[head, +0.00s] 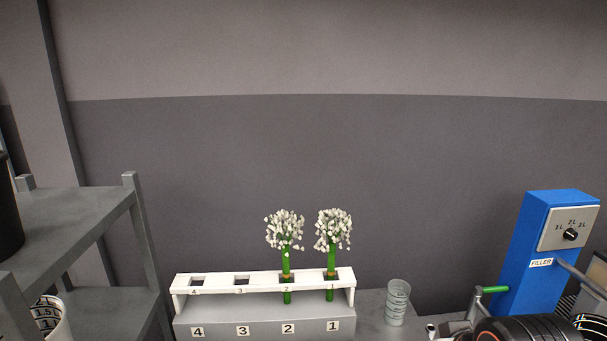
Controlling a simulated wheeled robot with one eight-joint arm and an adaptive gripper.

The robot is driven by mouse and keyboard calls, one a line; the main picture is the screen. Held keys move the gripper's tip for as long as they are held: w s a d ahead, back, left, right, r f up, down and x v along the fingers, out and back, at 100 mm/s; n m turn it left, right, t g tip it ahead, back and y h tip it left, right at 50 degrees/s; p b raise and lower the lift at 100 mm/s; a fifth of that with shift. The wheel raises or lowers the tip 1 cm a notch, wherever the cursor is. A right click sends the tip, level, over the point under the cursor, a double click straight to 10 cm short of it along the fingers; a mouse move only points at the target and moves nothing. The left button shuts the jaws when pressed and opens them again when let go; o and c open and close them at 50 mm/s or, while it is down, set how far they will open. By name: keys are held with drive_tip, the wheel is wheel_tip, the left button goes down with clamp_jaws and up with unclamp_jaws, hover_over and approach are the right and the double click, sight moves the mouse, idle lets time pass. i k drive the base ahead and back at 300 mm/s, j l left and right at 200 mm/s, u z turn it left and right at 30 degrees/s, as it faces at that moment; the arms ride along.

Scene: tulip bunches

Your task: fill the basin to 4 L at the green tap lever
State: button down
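The green tap lever (495,290) sticks out to the left from the lower front of the blue filler box (530,250), at the right of the head view. The filler has a grey panel with a black dial (570,234) marked 1L, 2L and 3L, and a FILLER label. A dark rounded part, which looks like my own arm, covers the area below the lever. Grey metal parts beside it at the bottom edge may belong to my gripper, but its fingers cannot be made out. I cannot make out the basin for certain; a dark marked rim (590,324) shows at the lower right corner.
A white rack (265,281) holds two white flower bunches (285,230) in slots 2 and 1; slots 4 and 3 are empty. A clear graduated cup (397,303) stands right of it. A grey shelf (75,215) with a white marked container (52,322) is at left.

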sight(479, 290)
drive_tip(key=i+l, duration=0.15)
drive_tip(key=l, duration=0.25)
drive_tip(key=i+l+z, duration=0.15)
drive_tip(key=l, duration=0.3)
drive_tip(key=i+l, duration=0.1)
drive_tip(key=l, duration=0.3)
drive_tip(key=z, duration=0.05)
